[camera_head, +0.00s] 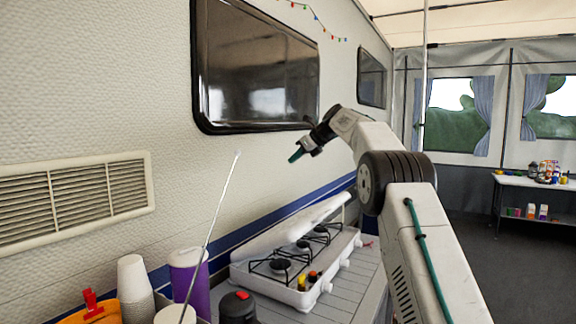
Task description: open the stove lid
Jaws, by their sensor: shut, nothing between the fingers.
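The white stove (322,283) stands on a slatted grey table against the caravan wall. Its white lid (290,228) is raised at a slant along the wall side, seen nearly edge-on, with black burners and grates (281,266) showing beneath it. How far the lid is tilted is hard to tell. White knobs line the stove's front side. My gripper (297,154) has green fingertips and is shut and empty. It is in the air above the stove and lid, apart from both, below the large dark window.
A dark lidded pot (238,308), a purple container (188,279) and white stacked cups (134,285) stand left of the stove. A thin pale rod (213,222) rises there. Small yellow and orange items (307,280) sit at the stove's near corner. Open floor lies at right.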

